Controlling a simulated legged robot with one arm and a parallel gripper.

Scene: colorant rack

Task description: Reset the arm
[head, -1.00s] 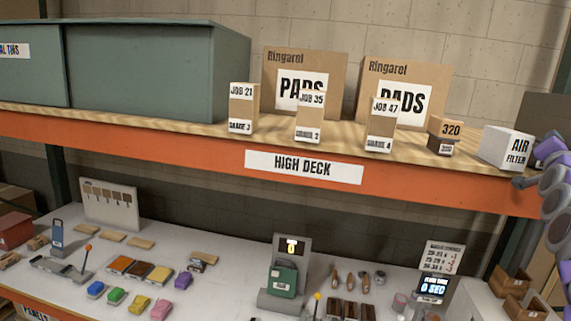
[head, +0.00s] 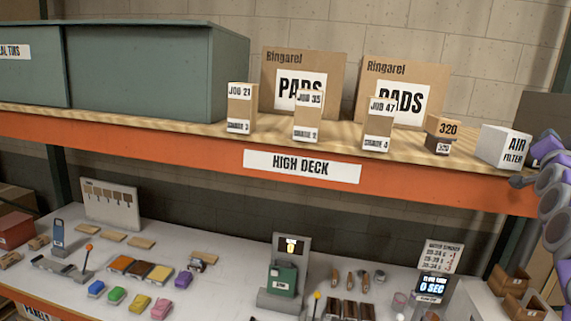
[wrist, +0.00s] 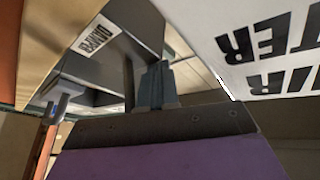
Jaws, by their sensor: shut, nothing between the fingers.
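My gripper (wrist: 155,85) shows in the wrist view with its two dark fingers together and nothing between them. My purple and grey arm is at the right edge of the head view, with my gripper (head: 522,182) in front of the orange beam, just below the white AIR FILTER box (head: 505,148). The AIR FILTER box also shows large and upside down at the right of the wrist view (wrist: 270,45), close beside my gripper. I cannot tell whether they touch.
The high deck's orange beam (head: 200,152) runs across the head view. Above it stand JOB boxes (head: 241,108), PADS cartons (head: 405,85) and a green-grey cabinet (head: 150,75). The lower bench (head: 215,235) holds coloured blocks, a green device (head: 283,280) and a timer (head: 433,286).

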